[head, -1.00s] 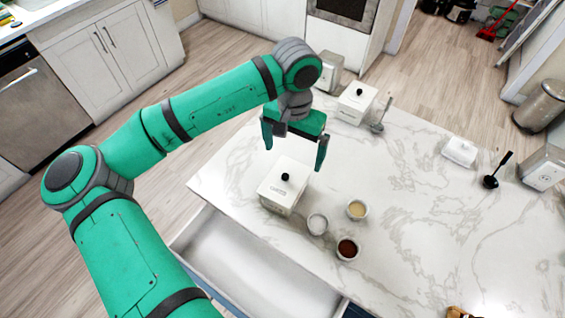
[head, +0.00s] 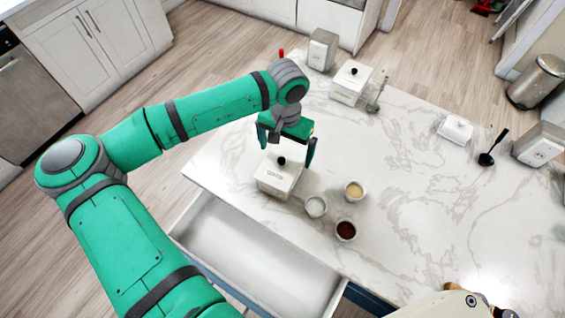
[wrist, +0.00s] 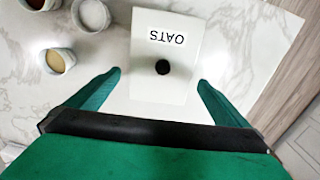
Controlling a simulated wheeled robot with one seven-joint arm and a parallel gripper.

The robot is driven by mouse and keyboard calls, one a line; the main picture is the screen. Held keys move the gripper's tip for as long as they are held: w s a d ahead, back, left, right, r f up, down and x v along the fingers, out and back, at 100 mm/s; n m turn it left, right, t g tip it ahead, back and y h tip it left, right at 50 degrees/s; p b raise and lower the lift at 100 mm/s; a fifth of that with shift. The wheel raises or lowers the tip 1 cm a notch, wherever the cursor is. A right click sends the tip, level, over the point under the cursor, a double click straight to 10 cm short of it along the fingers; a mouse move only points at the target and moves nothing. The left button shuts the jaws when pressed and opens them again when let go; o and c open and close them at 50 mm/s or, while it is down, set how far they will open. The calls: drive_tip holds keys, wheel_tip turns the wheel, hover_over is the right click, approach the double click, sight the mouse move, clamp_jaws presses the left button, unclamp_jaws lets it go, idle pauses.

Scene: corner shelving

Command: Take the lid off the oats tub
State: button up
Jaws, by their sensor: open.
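The oats tub (head: 273,188) is a white box-shaped canister standing near the counter's edge, above the open drawer. Its white lid (head: 293,166) is on it, with a round black knob (head: 281,160) on top.
Three small bowls stand right of the tub: one whitish (head: 315,206), one tan (head: 354,190), one dark brown (head: 346,230). A second white canister (head: 350,82) with a black knob stands at the back. An open drawer (head: 255,250) juts out in front.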

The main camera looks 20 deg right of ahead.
drive_tip(key=shift+w+f, duration=0.1)
drive_tip(key=shift+f, duration=0.4)
drive_tip(key=c, duration=1)
